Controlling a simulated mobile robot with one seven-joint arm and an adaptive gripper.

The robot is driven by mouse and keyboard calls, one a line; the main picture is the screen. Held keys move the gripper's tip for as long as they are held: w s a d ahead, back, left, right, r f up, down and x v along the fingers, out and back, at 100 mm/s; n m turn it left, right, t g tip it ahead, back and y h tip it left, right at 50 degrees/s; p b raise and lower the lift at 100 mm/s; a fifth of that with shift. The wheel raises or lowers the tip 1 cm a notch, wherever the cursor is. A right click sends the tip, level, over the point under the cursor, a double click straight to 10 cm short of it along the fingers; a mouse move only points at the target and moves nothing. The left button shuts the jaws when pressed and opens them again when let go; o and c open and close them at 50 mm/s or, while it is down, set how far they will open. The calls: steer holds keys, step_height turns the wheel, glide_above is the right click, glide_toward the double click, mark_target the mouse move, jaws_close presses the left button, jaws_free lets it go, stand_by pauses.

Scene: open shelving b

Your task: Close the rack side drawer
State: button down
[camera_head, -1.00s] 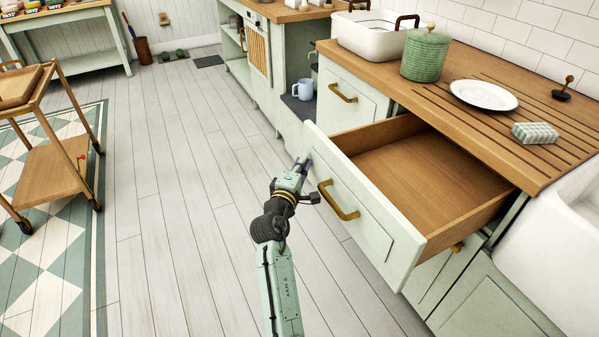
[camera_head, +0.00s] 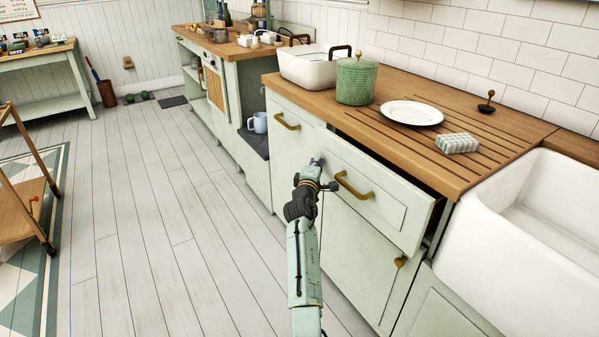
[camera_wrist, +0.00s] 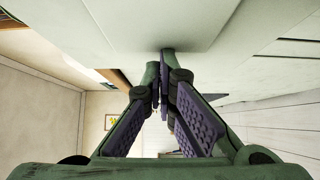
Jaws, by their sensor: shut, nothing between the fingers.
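The pale green drawer (camera_head: 385,208) under the wooden worktop stands partly out, with its right side and a dark gap showing beneath the worktop edge. Its brass handle (camera_head: 353,187) is on the front. My gripper (camera_head: 318,163) is shut and empty at the left end of the drawer front, left of the handle. In the wrist view the fingertips (camera_wrist: 166,55) are together close to a pale green panel (camera_wrist: 180,25); I cannot tell for certain whether they touch it. The inside of the drawer is hidden.
On the worktop (camera_head: 400,140) are a white basin (camera_head: 305,68), a green jar (camera_head: 356,82), a plate (camera_head: 412,113) and a checked sponge (camera_head: 457,143). A white sink (camera_head: 480,240) is at right. A wooden cart (camera_head: 20,205) is at left. The floor between is clear.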

mark_target(329, 162)
steer(key=w+d, duration=0.1)
steer(key=d, duration=0.1)
steer(key=w+d, duration=0.2)
steer(key=shift+w+d, duration=0.1)
steer(key=shift+d, duration=0.05)
steer(key=shift+d+r, duration=0.1)
steer(key=shift+d, duration=0.05)
